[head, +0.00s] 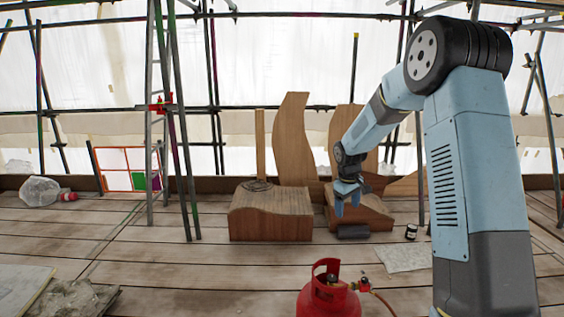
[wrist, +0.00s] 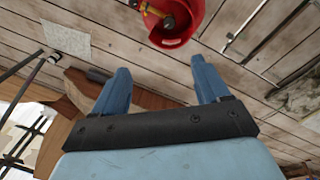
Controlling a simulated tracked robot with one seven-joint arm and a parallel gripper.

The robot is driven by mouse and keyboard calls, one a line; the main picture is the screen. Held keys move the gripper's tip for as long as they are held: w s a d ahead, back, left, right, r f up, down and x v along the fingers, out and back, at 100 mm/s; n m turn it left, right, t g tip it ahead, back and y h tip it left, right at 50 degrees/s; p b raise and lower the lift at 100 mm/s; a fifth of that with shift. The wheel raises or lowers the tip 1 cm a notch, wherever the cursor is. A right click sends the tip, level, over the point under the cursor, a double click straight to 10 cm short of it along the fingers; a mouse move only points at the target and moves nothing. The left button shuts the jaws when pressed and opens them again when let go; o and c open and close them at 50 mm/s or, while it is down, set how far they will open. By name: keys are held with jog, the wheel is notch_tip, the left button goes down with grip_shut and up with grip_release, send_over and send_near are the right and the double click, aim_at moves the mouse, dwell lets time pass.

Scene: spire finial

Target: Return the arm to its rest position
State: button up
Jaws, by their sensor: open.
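My arm rises at the right of the head view and bends down and to the left. My gripper (head: 347,198) hangs in front of the right wooden block. In the wrist view my gripper (wrist: 160,88) shows two blue fingers spread apart, with nothing between them but the plank floor behind. The fingertips look clear of every object.
A red gas cylinder (head: 328,292) stands on the planks at the front. Two wooden blocks (head: 270,225) (head: 372,214) stand behind. A dark roll (head: 353,231) and a small can (head: 411,232) lie near. A ladder (head: 158,120) and scaffold poles stand left; the left-centre floor is clear.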

jog(key=s+r+m+t, duration=0.2)
jog(key=s+r+m, duration=0.2)
jog(key=s+r, duration=1.55)
jog(key=s+r+m+t+y, duration=0.1)
jog(key=s+r+m+t, duration=0.1)
jog(key=s, duration=2)
jog(key=shift+d+m, duration=0.45)
jog(key=shift+m, duration=0.05)
